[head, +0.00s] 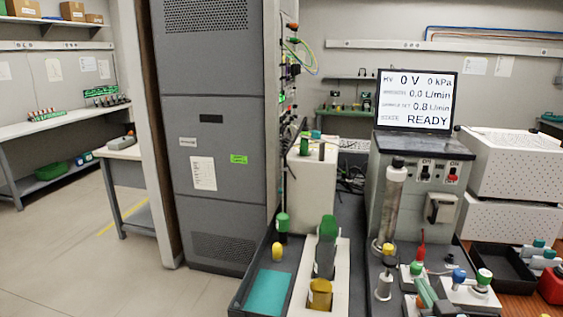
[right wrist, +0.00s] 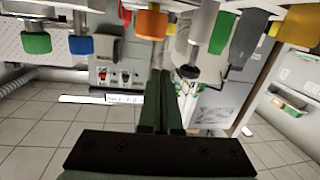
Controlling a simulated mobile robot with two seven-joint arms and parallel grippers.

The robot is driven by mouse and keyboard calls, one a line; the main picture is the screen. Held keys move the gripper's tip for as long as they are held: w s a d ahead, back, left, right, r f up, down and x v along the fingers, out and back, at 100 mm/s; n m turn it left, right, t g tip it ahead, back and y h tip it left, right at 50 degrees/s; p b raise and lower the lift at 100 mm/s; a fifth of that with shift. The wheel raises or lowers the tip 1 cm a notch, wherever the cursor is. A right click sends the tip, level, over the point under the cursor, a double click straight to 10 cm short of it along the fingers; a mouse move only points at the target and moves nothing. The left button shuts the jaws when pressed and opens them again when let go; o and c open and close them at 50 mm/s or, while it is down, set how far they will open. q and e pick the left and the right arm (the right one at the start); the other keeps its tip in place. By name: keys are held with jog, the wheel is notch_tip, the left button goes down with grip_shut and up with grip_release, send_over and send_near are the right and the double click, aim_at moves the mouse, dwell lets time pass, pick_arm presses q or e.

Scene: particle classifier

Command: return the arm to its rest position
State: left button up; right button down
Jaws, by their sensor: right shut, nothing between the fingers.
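My right gripper (right wrist: 162,78) shows in the right wrist view as two dark green fingers reaching out from a black body. The fingers lie together with nothing between them. That view is upside down, with bench items hanging from its top edge. An orange-capped item (right wrist: 151,25) appears just beyond the fingertips; I cannot tell its distance. In the head view I cannot clearly make out the right gripper among the crowded bench items. My left gripper is not in view.
The screen (head: 415,100) reads READY. A tall grey cabinet (head: 210,140) stands left. Open floor (head: 90,270) lies at far left.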

jog(key=s+a+f+n+g+y, duration=0.1)
jog(key=s+a+f+g, duration=0.4)
jog(key=s, duration=0.4)
jog(key=s+a+f+n+g+y, duration=0.1)
jog(key=s+a+f+g, duration=0.2)
jog(key=s+f, duration=0.5)
jog(key=s+a+f+g, duration=0.1)
jog(key=s+g, duration=0.2)
jog(key=s, duration=0.6)
jog(key=s+a+f+g, duration=0.1)
jog(key=s+a+g, duration=0.1)
jog(key=s, duration=0.7)
jog(key=w+a+f+t+y+p, duration=0.1)
jog(key=w+a+f+t, duration=0.3)
jog(key=f, duration=0.4)
jog(key=shift+w+f+t+y+p, duration=0.15)
jog(key=shift+w+t+y+p, duration=0.15)
jog(key=shift+w+t+p, duration=0.4)
